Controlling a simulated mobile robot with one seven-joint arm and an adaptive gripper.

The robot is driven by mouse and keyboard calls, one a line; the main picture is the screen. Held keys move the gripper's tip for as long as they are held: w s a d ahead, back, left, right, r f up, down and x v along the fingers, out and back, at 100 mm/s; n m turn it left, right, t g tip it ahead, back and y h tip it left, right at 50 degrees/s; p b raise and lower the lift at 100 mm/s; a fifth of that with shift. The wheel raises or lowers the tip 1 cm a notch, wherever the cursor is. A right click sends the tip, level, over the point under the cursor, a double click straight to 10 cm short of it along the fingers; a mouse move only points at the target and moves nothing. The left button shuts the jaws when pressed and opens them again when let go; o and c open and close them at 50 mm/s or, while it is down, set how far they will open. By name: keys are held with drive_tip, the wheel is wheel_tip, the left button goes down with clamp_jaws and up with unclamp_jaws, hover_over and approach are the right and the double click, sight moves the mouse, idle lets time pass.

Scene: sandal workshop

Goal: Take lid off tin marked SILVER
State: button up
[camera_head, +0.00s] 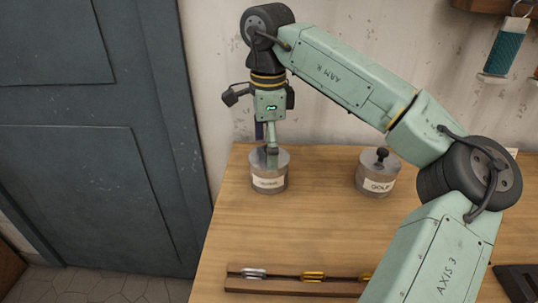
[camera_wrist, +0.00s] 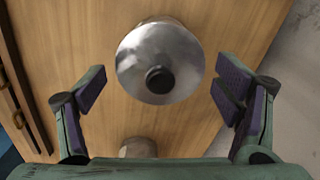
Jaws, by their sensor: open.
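Two grey lidded tins stand on the wooden table. The left tin (camera_head: 268,184) has a pale label too blurred to read surely. The right tin (camera_head: 378,181) has a black knob and a label reading like GOLD. My gripper (camera_head: 271,160) points down over the left tin, its fingers hiding that lid's knob in the head view. In the wrist view my gripper (camera_wrist: 160,90) is open and empty, fingers wide apart. The left tin's shiny round lid (camera_wrist: 160,52) and black knob (camera_wrist: 160,79) show between and ahead of them. I cannot tell how high the fingertips are above the lid.
A wooden rack (camera_head: 290,286) with silver and gold pieces lies near the table's front. A dark object (camera_head: 519,281) is at lower right. The wall stands behind the table; a grey-blue door (camera_head: 95,140) is at left. Bare tabletop (camera_head: 315,225) lies between tins and rack.

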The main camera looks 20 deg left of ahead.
drive_tip(key=shift+f, duration=0.1)
clamp_jaws()
idle(0.8)
